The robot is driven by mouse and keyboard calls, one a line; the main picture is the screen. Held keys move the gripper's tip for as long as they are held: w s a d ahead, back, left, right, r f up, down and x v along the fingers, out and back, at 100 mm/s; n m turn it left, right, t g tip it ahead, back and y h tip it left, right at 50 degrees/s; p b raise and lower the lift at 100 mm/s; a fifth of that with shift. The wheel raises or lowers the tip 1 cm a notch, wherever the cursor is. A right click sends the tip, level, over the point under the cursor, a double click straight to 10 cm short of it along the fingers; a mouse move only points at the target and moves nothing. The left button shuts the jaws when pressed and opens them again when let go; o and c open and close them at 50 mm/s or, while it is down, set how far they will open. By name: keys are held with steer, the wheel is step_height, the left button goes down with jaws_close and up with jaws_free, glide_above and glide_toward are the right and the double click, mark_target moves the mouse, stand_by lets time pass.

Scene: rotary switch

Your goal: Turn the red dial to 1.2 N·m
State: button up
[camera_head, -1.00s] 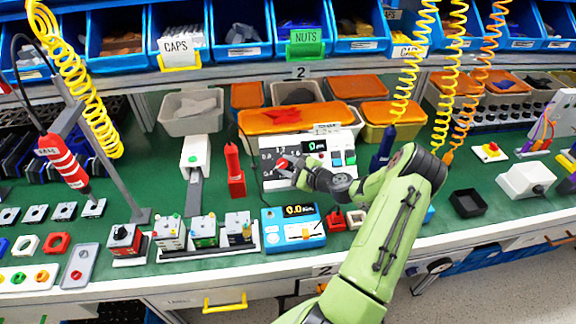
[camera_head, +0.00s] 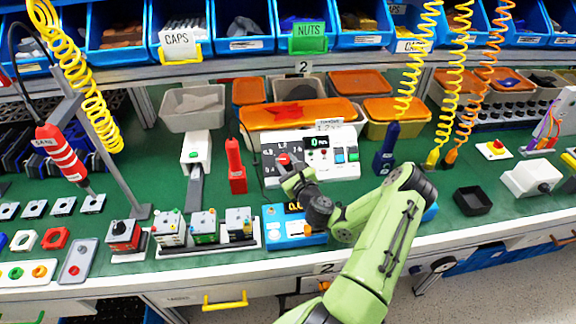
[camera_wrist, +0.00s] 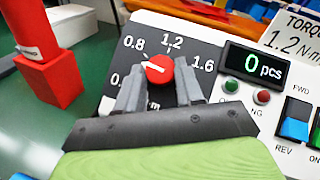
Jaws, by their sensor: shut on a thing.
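The red dial (camera_wrist: 158,68) sits on the dark scale face of a white control box (camera_head: 345,170). Its printed scale shows 0.8, 1.2 and 1.6 around it. A short white mark on the dial lies toward its left side; its exact reading is hard to tell. My gripper (camera_wrist: 160,84) is shut on the dial, one grey finger on each side, hiding the lower part of the scale. In the head view, my gripper (camera_head: 290,178) reaches the dial (camera_head: 283,159) from below right.
A counter (camera_wrist: 252,65) reads 0 pcs beside a torque sign saying 1.2 N·m. Green and red buttons and rocker switches (camera_wrist: 296,120) are right of the dial. A red block (camera_wrist: 45,70) stands left of the box. A blue meter (camera_head: 285,228) lies below my wrist.

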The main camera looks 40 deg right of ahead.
steer(key=shift+m+h, duration=0.3)
steer(key=shift+m, duration=0.1)
steer(key=o, duration=1)
steer(key=shift+o, duration=0.2)
